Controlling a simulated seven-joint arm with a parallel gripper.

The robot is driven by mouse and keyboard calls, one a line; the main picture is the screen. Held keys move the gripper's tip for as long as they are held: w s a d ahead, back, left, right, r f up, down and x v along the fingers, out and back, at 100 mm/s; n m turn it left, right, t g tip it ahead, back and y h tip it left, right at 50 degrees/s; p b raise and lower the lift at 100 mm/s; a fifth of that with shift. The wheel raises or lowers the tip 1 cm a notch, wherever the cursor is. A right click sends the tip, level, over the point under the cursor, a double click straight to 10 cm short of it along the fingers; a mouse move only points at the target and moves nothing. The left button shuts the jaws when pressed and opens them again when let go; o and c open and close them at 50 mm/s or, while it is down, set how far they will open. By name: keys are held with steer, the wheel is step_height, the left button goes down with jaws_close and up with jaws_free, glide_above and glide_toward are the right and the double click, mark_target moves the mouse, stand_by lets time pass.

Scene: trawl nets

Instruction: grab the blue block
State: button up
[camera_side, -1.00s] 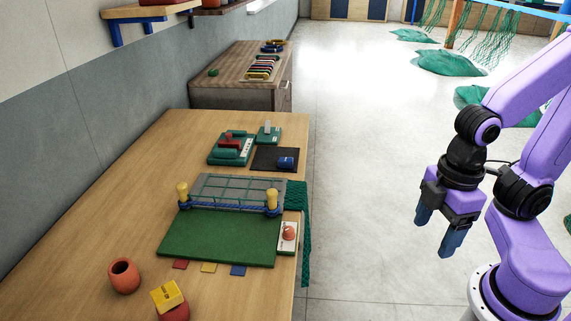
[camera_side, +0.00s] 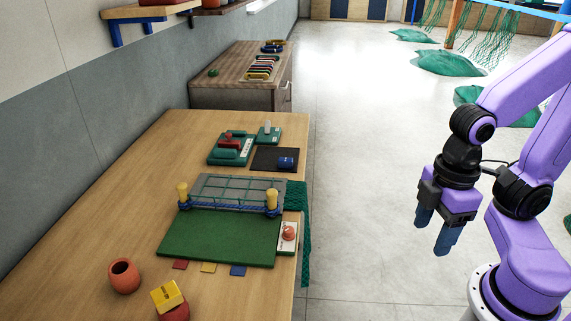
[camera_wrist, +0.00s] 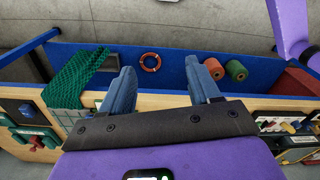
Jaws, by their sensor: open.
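A small blue block-like piece (camera_side: 286,162) lies on a black mat (camera_side: 262,158) near the right edge of the wooden table; its exact shape is too small to tell. A flat blue square (camera_side: 238,270) lies in front of the green board. My gripper (camera_side: 435,229) hangs over the floor to the right of the table, well apart from both blue pieces. Its two blue fingers are spread, with nothing between them. In the wrist view my gripper (camera_wrist: 162,80) is also open and empty.
The green board (camera_side: 222,236) with a netted frame and yellow-topped posts fills the table's middle. A red button box (camera_side: 288,236), clay pot (camera_side: 124,276) and yellow block (camera_side: 166,295) stand nearby. The wrist view shows a green net (camera_wrist: 75,75), an orange ring (camera_wrist: 150,62) and spools (camera_wrist: 236,70).

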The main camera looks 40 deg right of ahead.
steer(key=w+a+f+m+g+y, duration=0.1)
steer(key=w+a+m+g+y, duration=0.3)
steer(key=w+m, duration=0.85)
steer(key=w+d+f+m+t+y, duration=0.1)
steer(key=w+m+y, duration=0.1)
steer(key=w+m, duration=0.4)
steer(key=w+d+f+m+t+y, duration=0.15)
steer(key=w+m, duration=0.25)
steer(key=w, duration=0.5)
steer(key=m+t+y, duration=0.2)
steer(key=m+t, duration=0.9)
steer(key=m, duration=0.6)
glide_toward(291, 160)
steer(key=shift+h, duration=0.25)
steer(key=x, duration=0.6)
steer(key=shift+w+d+r, duration=0.1)
steer(key=shift+w+r, duration=0.15)
steer(key=shift+r, duration=0.15)
steer(key=shift+s+f+x, duration=0.1)
steer(key=shift+x, duration=1.25)
steer(key=shift+s+f+x, duration=0.15)
steer(key=shift+x, duration=1.15)
steer(key=c, duration=1)
